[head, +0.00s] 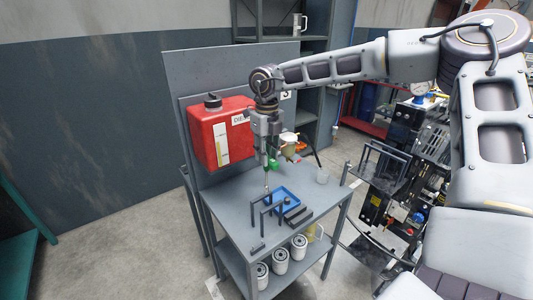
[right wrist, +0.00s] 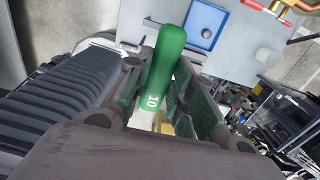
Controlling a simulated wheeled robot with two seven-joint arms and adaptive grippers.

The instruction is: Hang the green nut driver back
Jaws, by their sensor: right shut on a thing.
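The green nut driver (right wrist: 166,58) shows its green handle, marked 10, between the fingers of my right gripper (right wrist: 168,112) in the right wrist view. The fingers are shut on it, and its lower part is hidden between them. In the head view my right gripper (head: 267,152) hangs over the back part of the grey workbench (head: 236,203), in front of the upright back panel (head: 200,78). A bit of green (head: 274,163) shows beside its fingers. I cannot make out a hanging place for the driver. My left gripper is not in view.
A red fuel canister (head: 222,132) is on the back panel, left of the gripper. White filters (head: 299,247) stand on the lower shelf.

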